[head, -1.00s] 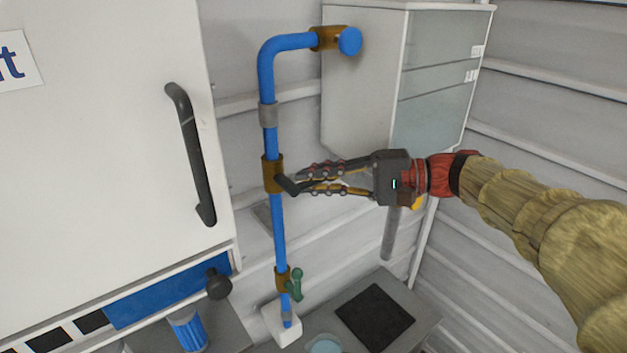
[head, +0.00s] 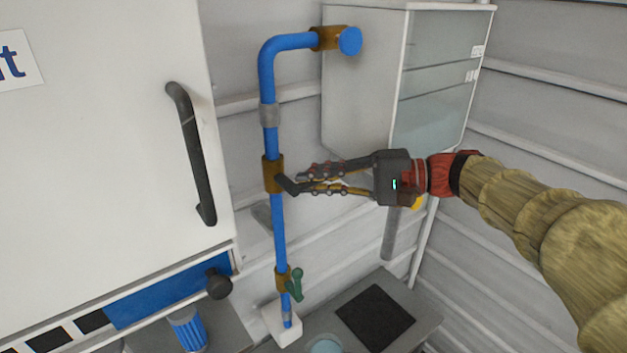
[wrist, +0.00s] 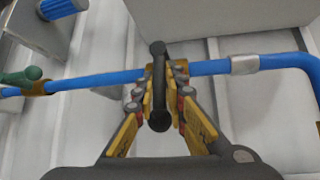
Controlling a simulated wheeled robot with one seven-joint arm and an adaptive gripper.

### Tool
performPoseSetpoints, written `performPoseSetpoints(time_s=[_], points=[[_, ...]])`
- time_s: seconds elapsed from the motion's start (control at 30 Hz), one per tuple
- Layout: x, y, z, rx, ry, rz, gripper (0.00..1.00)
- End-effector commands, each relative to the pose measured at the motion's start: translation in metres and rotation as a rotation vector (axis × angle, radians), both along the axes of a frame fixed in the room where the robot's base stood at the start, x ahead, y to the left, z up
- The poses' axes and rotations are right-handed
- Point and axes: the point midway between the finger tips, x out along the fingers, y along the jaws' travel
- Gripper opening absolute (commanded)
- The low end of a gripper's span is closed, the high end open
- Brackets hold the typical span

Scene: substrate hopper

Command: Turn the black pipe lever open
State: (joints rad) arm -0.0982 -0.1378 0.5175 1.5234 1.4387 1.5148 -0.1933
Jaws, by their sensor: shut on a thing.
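The black pipe lever (head: 287,185) sits on a brass valve body (head: 272,173) midway up the blue vertical pipe (head: 279,230). In the head view its free end points right and a little down, toward my gripper (head: 301,184). In the wrist view the black lever (wrist: 159,85) lies between the two fingers of my gripper (wrist: 161,88), across the blue pipe (wrist: 210,68). The fingers are closed on it from both sides. The valve body is mostly hidden behind the fingers in the wrist view.
A green lever (head: 296,284) is on a lower valve of the same pipe. A white cabinet door with a black handle (head: 192,155) stands at left. A grey wall box (head: 365,90) is above my gripper. A dark-topped counter (head: 375,316) is below.

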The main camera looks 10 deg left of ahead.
Motion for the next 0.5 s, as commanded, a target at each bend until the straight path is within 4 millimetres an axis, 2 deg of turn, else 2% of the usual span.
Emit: performPoseSetpoints(time_s=[0.5], points=[[0.0004, -0.0003, -0.0006, -0.029, -0.029, -0.001, 0.00]])
